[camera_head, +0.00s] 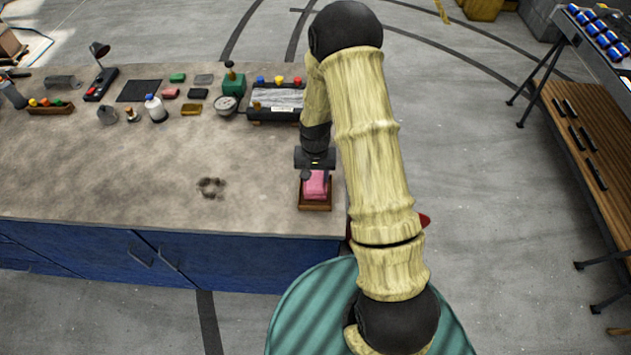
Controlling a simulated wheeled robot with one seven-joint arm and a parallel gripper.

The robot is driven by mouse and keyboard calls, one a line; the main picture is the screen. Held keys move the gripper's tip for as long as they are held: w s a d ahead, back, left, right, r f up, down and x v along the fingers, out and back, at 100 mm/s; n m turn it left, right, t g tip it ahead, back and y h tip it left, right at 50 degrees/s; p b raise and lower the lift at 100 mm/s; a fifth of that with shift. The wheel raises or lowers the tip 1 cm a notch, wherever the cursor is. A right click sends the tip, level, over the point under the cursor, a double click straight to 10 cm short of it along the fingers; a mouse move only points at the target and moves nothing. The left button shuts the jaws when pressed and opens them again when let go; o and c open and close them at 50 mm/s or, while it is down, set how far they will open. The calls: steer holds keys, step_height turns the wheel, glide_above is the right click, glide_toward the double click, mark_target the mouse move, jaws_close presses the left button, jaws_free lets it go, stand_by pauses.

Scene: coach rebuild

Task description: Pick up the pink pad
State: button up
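A pink pad (316,186) is in a small brown wooden tray (315,207) at the front right corner of the workbench. My gripper (317,174) points down right over the tray, at the pad's far end. Its dark fingers look apart, one toward each side of the pad. I cannot tell whether they touch the pad or stand clear of it. The gripper hides the pad's far part.
The workbench (120,175) is bare at front, apart from a dark stain. Bottles, a round gauge (225,104), a green block (177,77) and a black box with coloured knobs (277,98) line its back. A slatted wooden bench (590,150) stands far right across open floor.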

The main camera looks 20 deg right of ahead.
mark_target(315, 177)
steer(key=shift+r, duration=0.1)
steer(key=shift+c, duration=0.3)
steer(key=shift+w+r+b, duration=0.1)
steer(key=shift+r+b, duration=0.2)
steer(key=shift+r, duration=0.2)
step_height(315, 177, up, 9)
steer(key=b, duration=0.2)
steer(key=shift+o, duration=1.1)
steer(key=shift+f, duration=0.1)
steer(key=shift+c, duration=0.4)
